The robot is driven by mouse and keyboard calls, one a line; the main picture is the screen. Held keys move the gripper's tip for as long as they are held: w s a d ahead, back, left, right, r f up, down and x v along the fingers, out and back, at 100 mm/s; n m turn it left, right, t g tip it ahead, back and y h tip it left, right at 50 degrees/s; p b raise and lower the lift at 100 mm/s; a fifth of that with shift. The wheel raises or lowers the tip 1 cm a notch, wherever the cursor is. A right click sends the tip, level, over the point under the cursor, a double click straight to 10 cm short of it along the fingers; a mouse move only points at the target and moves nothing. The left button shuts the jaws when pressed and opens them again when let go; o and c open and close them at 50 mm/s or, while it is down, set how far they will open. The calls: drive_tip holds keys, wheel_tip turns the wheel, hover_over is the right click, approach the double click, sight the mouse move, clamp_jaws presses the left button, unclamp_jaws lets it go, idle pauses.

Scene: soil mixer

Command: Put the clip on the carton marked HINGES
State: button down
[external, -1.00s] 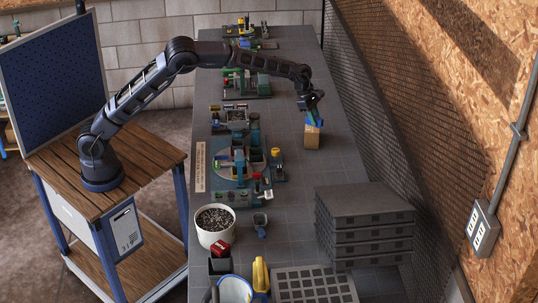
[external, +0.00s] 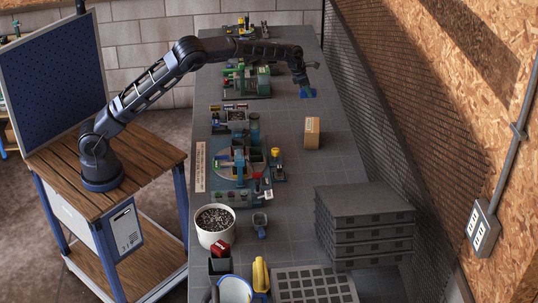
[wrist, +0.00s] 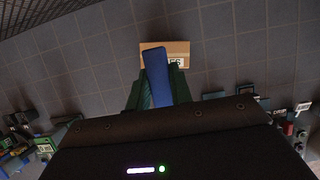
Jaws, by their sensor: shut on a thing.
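My gripper (external: 304,86) is shut on a long blue clip (wrist: 157,77). In the wrist view the clip sticks out from between the dark green fingers. In the external view the clip (external: 308,94) is low over the bench, beyond the carton; whether it touches the bench I cannot tell. A small brown carton (external: 312,136) stands on the bench, apart from my gripper. In the wrist view the carton (wrist: 182,48) lies ahead of the fingers. The clip covers part of its white label, leaving only its last letters in sight, seemingly "ES".
The grey tiled bench (external: 290,170) is clear around the carton. Machine fixtures (external: 236,165) line its left side. A white pot (external: 215,226) and stacked dark trays (external: 362,225) stand nearer the camera. A mesh wall runs along the right.

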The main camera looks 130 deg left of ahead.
wheel_tip(320, 180, down, 15)
drive_tip(key=shift+f, duration=0.1)
idle(0.5)
drive_tip(key=c, duration=1.3)
unclamp_jaws()
drive_tip(key=shift+o, duration=0.2)
drive_tip(key=v, duration=1.2)
